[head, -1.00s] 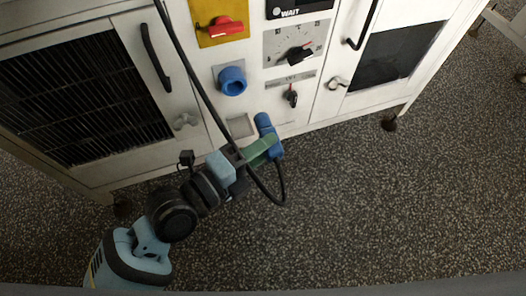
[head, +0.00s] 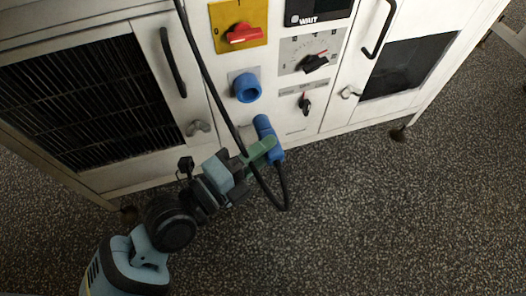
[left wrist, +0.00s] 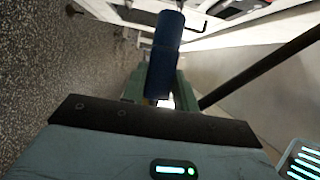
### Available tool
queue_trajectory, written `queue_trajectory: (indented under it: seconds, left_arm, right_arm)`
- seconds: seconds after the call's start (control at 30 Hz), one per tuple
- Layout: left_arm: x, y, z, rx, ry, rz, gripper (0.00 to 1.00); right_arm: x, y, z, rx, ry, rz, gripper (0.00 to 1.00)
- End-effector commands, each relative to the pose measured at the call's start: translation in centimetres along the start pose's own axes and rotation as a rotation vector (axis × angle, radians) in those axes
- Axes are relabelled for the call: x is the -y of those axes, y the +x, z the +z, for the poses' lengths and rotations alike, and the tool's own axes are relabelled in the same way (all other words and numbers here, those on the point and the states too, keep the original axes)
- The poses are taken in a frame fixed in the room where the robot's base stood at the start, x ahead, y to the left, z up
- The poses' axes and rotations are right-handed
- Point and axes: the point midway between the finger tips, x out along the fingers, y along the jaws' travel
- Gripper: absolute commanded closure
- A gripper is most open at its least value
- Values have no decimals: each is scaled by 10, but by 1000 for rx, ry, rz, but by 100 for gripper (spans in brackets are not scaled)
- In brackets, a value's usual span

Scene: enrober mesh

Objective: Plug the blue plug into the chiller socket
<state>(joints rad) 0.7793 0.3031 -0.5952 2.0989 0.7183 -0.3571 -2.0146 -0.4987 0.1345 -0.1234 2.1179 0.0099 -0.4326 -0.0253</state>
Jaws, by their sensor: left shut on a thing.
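The blue plug (head: 266,136) is held in my left gripper (head: 262,150), whose green fingers are shut around it. It also shows in the left wrist view (left wrist: 164,55), standing out between the fingers. A black cable hangs from the plug's lower end in a loop. The blue chiller socket (head: 246,87) sits on the white cabinet's front, above and slightly left of the plug, clearly apart from it. My right gripper is in neither view.
A red rotary switch on a yellow plate (head: 240,34) is above the socket. Dials (head: 315,62) and a black handle (head: 380,30) lie to the right. A black cable (head: 205,75) runs down the cabinet front. The speckled floor (head: 370,220) is clear.

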Motion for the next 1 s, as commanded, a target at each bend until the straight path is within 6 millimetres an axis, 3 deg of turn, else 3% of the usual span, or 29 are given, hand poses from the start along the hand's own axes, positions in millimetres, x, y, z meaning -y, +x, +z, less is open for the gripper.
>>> queue_trajectory:
  seconds: [0.5, 1.0]
  left_arm:
    - [-1, 16, 39, 0, 2, -1, 100]
    - [0, 20, 49, 0, 0, -1, 100]
  right_arm:
    - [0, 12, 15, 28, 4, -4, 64]
    - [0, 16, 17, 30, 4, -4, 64]
